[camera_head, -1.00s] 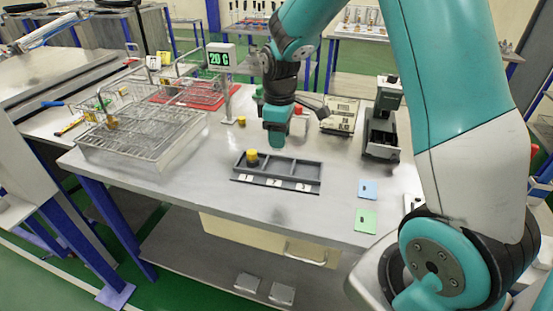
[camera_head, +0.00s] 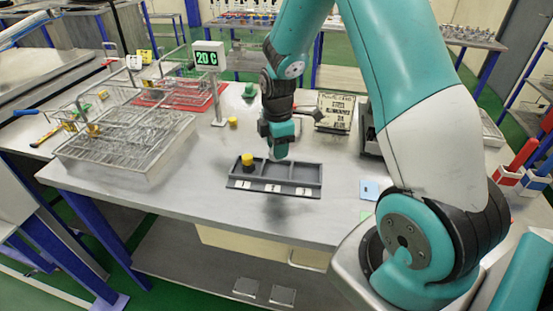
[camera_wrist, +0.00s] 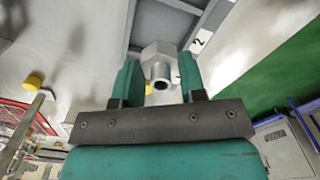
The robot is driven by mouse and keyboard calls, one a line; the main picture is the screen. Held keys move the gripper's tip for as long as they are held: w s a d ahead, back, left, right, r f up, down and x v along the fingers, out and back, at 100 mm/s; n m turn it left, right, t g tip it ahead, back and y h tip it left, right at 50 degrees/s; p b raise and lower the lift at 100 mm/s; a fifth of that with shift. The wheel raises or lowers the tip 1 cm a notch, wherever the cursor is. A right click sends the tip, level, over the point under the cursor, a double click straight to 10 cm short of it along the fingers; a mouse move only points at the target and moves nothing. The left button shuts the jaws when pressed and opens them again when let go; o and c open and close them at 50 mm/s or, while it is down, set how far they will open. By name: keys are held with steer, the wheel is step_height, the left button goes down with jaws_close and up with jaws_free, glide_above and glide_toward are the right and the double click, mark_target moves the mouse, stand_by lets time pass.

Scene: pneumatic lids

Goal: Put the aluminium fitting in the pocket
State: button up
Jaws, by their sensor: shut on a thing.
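My gripper (camera_head: 279,150) hangs above the grey three-compartment tray (camera_head: 256,186), over its middle part. In the wrist view my gripper (camera_wrist: 158,78) is shut on the aluminium fitting (camera_wrist: 158,62), a silver hex piece with a hollow round end facing the camera. In the head view the fitting cannot be made out. The tray's compartments carry labels 1, 2 and 3. The tray (camera_wrist: 130,20) and label 2 (camera_wrist: 199,42) show beyond the fitting in the wrist view.
Wire baskets (camera_head: 120,150) stand on the left of the bench, with a 20 C display (camera_head: 207,57) behind. A yellow cap (camera_head: 233,121) stands behind the tray. A lettered plate (camera_head: 336,112) is behind right, and a blue card (camera_head: 369,190) lies to the right. The bench front is clear.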

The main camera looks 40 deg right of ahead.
mark_target(277, 172)
steer(key=shift+f+p, duration=0.3)
steer(key=shift+f, duration=2.4)
steer(key=shift+f, duration=0.2)
steer(key=o, duration=0.9)
steer(key=shift+r, duration=0.1)
steer(key=shift+r, duration=0.1)
